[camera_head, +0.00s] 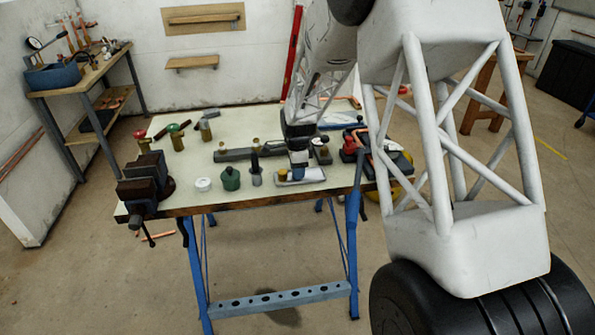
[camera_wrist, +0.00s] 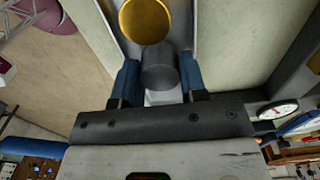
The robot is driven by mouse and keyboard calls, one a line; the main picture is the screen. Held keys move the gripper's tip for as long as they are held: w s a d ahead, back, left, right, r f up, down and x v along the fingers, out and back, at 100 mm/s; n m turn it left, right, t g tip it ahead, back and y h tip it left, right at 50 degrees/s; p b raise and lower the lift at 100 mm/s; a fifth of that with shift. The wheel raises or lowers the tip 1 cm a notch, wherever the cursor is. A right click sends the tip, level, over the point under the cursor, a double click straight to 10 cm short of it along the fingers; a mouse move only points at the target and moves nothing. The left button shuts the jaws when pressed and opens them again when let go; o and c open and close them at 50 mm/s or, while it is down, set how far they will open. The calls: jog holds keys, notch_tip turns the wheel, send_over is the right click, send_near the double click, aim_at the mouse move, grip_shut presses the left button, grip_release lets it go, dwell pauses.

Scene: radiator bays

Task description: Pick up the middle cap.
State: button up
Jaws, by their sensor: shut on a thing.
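My gripper (camera_head: 299,171) reaches down over a small pale tray (camera_head: 287,183) near the front edge of the bench. In the wrist view its two blue fingers (camera_wrist: 159,72) are shut on a dark grey round cap, the middle cap (camera_wrist: 158,62), one finger on each side. A gold cap (camera_wrist: 145,20) sits just beyond it in the tray; it also shows in the head view (camera_head: 282,175), left of the fingers. A white piece (camera_wrist: 163,97) shows partly on the near side of the grey cap. Whether the grey cap is clear of the tray cannot be told.
A dark vise (camera_head: 145,185) stands at the bench's left corner. A white round piece (camera_head: 203,184), a green bottle-like piece (camera_head: 231,179) and a grey upright piece (camera_head: 256,172) stand left of the tray. A long dark holder (camera_head: 235,155) lies behind. Red-and-black tools (camera_head: 352,145) lie right.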

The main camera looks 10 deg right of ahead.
jog(key=shift+r, duration=0.65)
notch_tip(320, 180, up, 2)
jog(key=shift+r, duration=0.1)
jog(key=s+r, duration=0.1)
jog(key=s, duration=1.5)
jog(key=shift+d, duration=0.2)
jog(key=shift+w+r, duration=0.1)
jog(key=w+a+r, duration=0.2)
jog(key=w+a, duration=0.2)
jog(key=w, duration=0.6)
jog(key=w+a+r, duration=0.3)
jog(key=w+a, duration=0.1)
jog(key=w, duration=0.7)
jog(key=w+a+r, duration=0.2)
jog(key=w+a, duration=0.2)
jog(key=w, duration=0.7)
jog(key=shift+w+a+r, duration=0.1)
jog(key=shift+a+r, duration=0.05)
jog(key=shift+a, duration=0.15)
jog(key=shift+f, duration=0.2)
jog(key=shift+f, duration=2.05)
